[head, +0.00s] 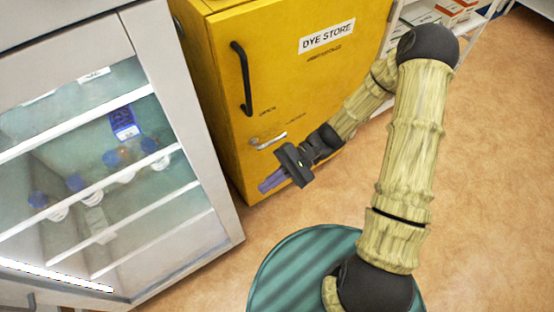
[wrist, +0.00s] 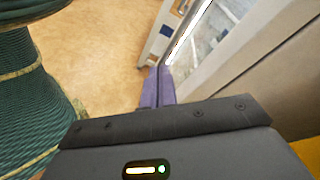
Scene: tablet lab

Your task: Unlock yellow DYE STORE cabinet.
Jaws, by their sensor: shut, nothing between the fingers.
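The yellow DYE STORE cabinet (head: 275,60) stands at the top centre of the head view, its door closed. It has a long black handle (head: 241,78) on the left and a small silver lever (head: 269,141) below, with faint lettering beside it. My gripper (head: 270,183) is below the lever in the picture, in front of the door's lower part, its purple fingers pointing left. The fingers are together with nothing between them; they also show in the wrist view (wrist: 157,88). In the wrist view the lever is not visible.
A glass-fronted grey cabinet (head: 190,120) with blue-capped bottles stands close on the left; it also shows in the wrist view (wrist: 250,60). A white shelf (head: 478,22) with boxes is at the top right. Brown floor (head: 480,200) is clear on the right.

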